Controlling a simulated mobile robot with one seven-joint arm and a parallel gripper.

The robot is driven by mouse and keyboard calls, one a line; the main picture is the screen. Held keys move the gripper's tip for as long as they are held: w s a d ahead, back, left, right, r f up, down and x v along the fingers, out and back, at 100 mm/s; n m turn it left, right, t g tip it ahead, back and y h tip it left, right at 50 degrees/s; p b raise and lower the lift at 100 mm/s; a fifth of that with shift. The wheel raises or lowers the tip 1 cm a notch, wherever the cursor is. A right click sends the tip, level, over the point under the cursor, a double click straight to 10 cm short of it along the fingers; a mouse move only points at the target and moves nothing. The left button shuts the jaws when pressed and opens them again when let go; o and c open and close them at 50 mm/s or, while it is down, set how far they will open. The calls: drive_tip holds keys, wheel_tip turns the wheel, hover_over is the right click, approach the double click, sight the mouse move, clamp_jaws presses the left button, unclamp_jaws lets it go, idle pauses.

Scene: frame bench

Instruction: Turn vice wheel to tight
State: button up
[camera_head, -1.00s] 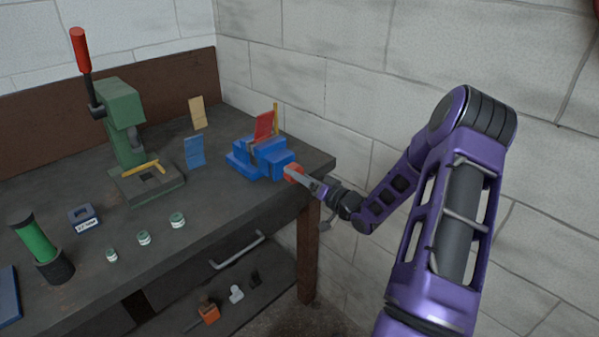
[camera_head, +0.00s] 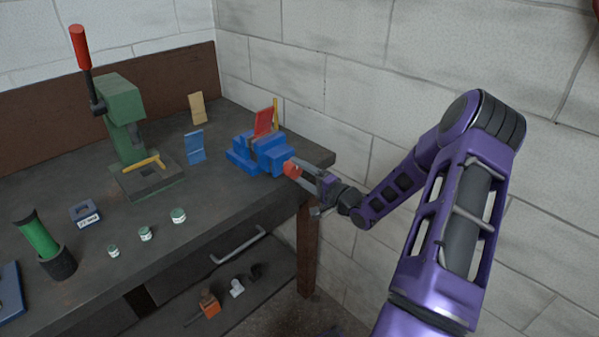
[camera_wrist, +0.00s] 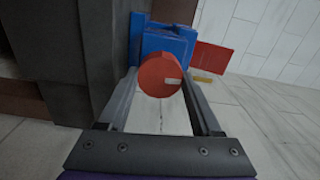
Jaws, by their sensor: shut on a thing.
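The blue vice (camera_head: 258,153) stands on the bench near its right end. Its red wheel (camera_head: 291,168) faces my arm, and a red plate (camera_head: 263,122) stands upright in the vice. My gripper (camera_head: 299,171) is shut on the wheel. In the wrist view the red wheel (camera_wrist: 160,75) sits between the two fingers, with a pale mark at its right side. The blue vice body (camera_wrist: 165,42) is behind it, and the red plate (camera_wrist: 212,57) shows to the right.
A green press (camera_head: 125,130) with a red-tipped lever stands at the back left of the bench (camera_head: 225,205). Several small jars, including one (camera_head: 178,215), stand at the front. A block wall (camera_head: 400,90) is close behind my arm.

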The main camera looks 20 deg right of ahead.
drive_tip(key=shift+d+f+m, duration=0.15)
drive_tip(key=shift+d+m, duration=0.05)
drive_tip(key=shift+m, duration=0.3)
drive_tip(key=o, duration=1.2)
drive_tip(key=shift+s, duration=0.1)
drive_tip(key=shift+c, duration=0.2)
drive_tip(key=shift+o, duration=1.1)
drive_tip(key=shift+a, duration=0.1)
drive_tip(key=v, duration=1.7)
drive_tip(key=shift+s, duration=0.15)
